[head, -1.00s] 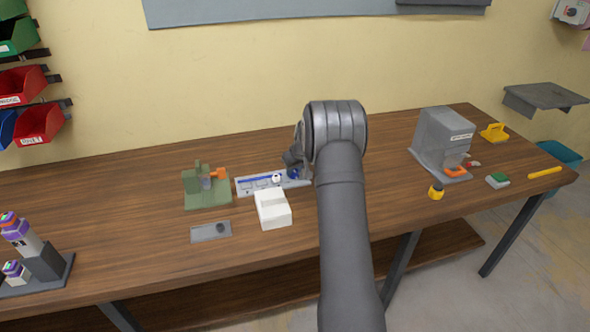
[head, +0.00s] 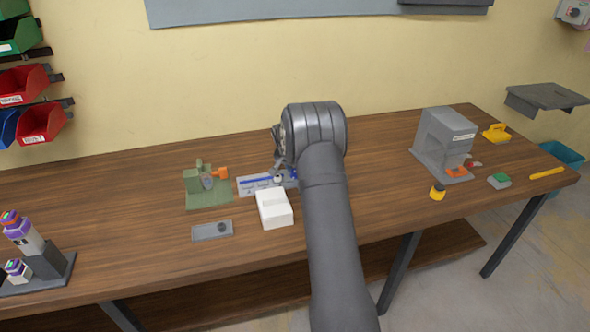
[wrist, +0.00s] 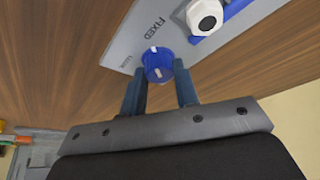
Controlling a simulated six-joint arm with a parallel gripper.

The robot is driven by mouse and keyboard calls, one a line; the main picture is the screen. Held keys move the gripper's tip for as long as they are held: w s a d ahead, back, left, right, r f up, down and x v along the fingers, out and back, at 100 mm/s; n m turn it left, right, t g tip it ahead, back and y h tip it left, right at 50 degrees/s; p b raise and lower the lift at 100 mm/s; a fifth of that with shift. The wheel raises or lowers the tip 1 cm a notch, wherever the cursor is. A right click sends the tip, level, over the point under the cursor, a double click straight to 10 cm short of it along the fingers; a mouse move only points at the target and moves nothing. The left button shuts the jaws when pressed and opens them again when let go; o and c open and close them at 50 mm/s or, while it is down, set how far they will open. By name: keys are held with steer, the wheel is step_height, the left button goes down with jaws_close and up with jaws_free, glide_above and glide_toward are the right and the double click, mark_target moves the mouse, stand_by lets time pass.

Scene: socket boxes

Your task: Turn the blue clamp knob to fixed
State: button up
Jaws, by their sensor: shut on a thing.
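The blue clamp knob (wrist: 158,62) is a small round knob with white marks on top, seen in the wrist view. It sits on a grey plate (wrist: 125,45) that carries the word FIXED and a smaller, hard to read word beside it. My gripper (wrist: 158,70) has one finger on each side of the knob and is shut on it. In the head view the plate (head: 246,187) lies mid-table, and my arm hides part of it and most of the gripper.
A white nut-like part (wrist: 204,16) sits by a blue strip close to the knob. A green fixture (head: 205,198) is to the left, and a grey machine (head: 443,140) stands at the right.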

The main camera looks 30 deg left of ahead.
steer(key=shift+m+h, duration=0.3)
steer(key=shift+m, duration=0.6)
steer(key=o, duration=1)
steer(key=shift+r, duration=0.1)
steer(key=v, duration=1.7)
steer(key=shift+a+r, duration=0.1)
steer(key=shift+r, duration=0.05)
steer(key=x, duration=1.7)
steer(key=shift+f, duration=0.3)
